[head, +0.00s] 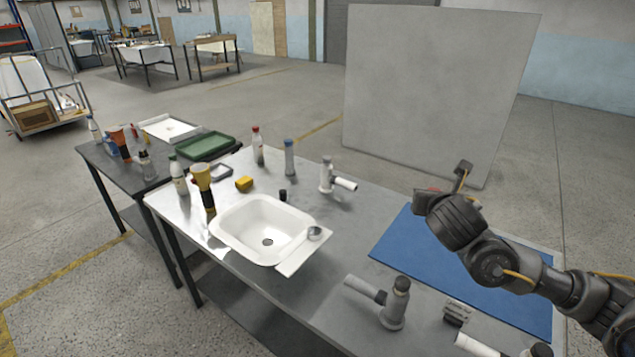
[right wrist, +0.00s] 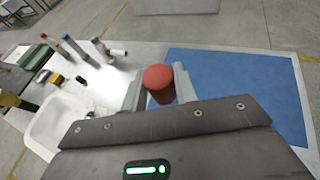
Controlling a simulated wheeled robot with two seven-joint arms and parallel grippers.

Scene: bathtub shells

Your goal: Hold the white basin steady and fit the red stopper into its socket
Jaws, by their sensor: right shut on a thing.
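The white basin (head: 238,221) is set in the left part of the grey workbench, with a dark round drain hole (head: 267,241) in its floor. In the right wrist view the basin (right wrist: 45,128) is at lower left, partly hidden by my gripper body. My right gripper (right wrist: 159,88) is shut on the red stopper (right wrist: 158,76), which sits between its two fingers. In the head view this gripper is over the blue mat, well right of the basin, and only a bit of red shows behind it. My left gripper is in neither view.
The blue mat (head: 400,240) covers the bench's right part. Pipe fittings stand at the back (head: 327,176) and front (head: 396,304). Two bottles (head: 258,146), a yellow block (head: 244,184) and a small black cylinder (head: 283,195) are behind the basin. The bench between basin and mat is mostly clear.

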